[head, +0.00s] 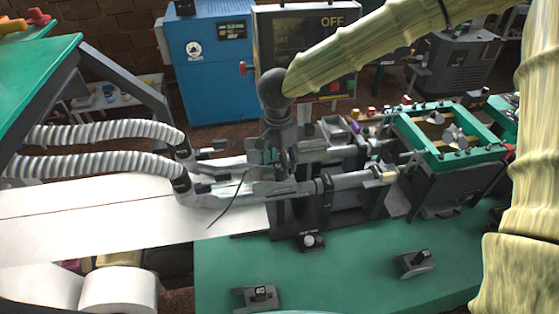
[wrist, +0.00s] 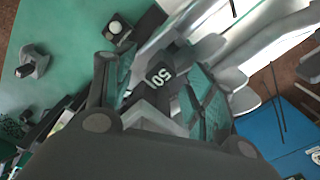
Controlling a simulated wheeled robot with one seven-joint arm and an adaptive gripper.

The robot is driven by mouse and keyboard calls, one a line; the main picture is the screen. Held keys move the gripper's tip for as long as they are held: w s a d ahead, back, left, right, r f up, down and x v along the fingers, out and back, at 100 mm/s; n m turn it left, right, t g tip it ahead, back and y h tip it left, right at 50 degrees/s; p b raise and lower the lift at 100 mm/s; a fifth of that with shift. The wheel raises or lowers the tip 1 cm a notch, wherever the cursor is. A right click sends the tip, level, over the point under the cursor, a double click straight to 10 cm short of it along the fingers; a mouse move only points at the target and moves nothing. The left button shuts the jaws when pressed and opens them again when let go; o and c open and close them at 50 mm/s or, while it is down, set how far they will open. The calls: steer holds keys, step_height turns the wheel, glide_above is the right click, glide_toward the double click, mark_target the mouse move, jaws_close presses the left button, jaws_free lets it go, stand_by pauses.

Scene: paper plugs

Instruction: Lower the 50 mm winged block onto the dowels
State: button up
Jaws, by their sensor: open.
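The 50 mm winged block (wrist: 160,76), dark grey with a white "50", shows in the wrist view between the two fingers of my gripper (wrist: 150,66). The fingers stand apart on either side of it; the gripper is open. In the head view my gripper (head: 280,160) points down over the machine's metal fittings, and I cannot make out the block there. The dowels are not clear in either view, so I cannot tell whether the block sits on them.
A grey block marked "40" (head: 260,296) and another grey block (head: 414,262) stand on the green table (head: 345,285). A black base with a white knob (head: 312,240) is near the machine. White paper (head: 120,210) runs in from the left, under ribbed hoses (head: 100,165).

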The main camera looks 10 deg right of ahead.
steer(key=shift+r+p, duration=2.15)
steer(key=shift+p, duration=0.15)
step_height(320, 180, up, 12)
